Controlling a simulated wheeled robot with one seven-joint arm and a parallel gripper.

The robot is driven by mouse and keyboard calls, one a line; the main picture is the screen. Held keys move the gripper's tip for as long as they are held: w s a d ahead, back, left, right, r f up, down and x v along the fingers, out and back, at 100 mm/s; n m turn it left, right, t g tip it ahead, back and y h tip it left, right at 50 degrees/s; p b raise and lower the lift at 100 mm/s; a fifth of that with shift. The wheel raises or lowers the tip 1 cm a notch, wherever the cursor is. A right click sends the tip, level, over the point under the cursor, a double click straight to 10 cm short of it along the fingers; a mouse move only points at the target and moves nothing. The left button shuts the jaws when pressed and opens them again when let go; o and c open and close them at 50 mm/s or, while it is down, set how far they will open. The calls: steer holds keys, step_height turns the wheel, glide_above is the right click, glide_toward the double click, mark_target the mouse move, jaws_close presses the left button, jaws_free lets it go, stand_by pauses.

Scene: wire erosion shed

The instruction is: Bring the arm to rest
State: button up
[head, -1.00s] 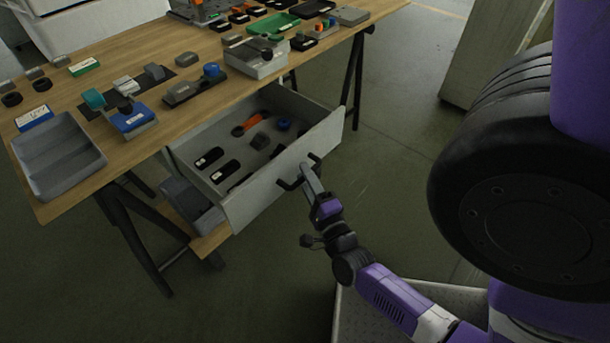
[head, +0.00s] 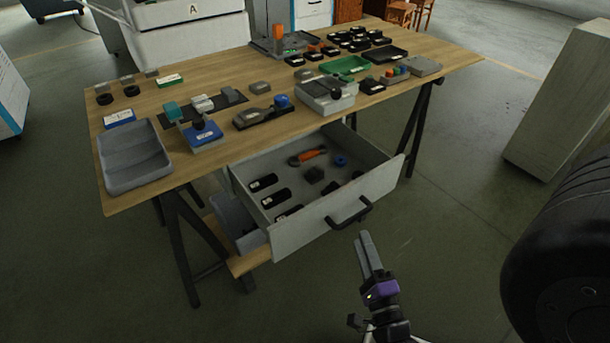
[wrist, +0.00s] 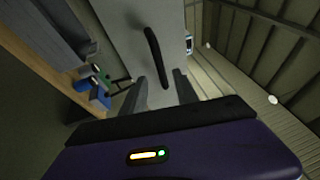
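My gripper (head: 370,250) is in front of the open drawer, below and to the right of its black handle (head: 349,213), with a gap between them. In the wrist view the two fingers of my gripper (wrist: 160,84) stand apart with nothing between them. The handle (wrist: 157,55) shows beyond the fingertips there, on the pale drawer front (wrist: 160,25). The drawer (head: 310,228) hangs pulled out under the table and holds dark blocks, an orange-handled tool (head: 307,157) and a blue round piece (head: 340,160).
The wooden table (head: 225,83) carries a grey tray (head: 133,160), a grey box (head: 327,96), a green tray (head: 345,67) and many small parts. A pale cabinet (head: 560,100) stands at the right. Floor between is clear.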

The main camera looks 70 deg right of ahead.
steer(key=w+a+r+n+t+y, duration=0.2)
steer(key=w+a+r+n+y, duration=0.15)
steer(key=a+n, duration=0.45)
steer(key=w+a+r+n+t+y, duration=0.25)
steer(key=a+n+y, duration=0.25)
steer(key=n, duration=0.6)
steer(key=s+a+r+n+g+y, duration=0.1)
steer(key=s+a+r+n+y, duration=0.25)
steer(key=a+n, duration=0.2)
steer(key=s+a+r+n+g+y, duration=0.1)
steer(key=s+a+r+n+y, duration=0.3)
steer(key=a, duration=0.3)
step_height(320, 180, up, 14)
steer(key=w+n+p, duration=0.1)
steer(key=p, duration=1.5)
steer(key=shift+w+d+r, duration=0.15)
steer(key=shift+d+r, duration=0.05)
steer(key=shift+d, duration=0.05)
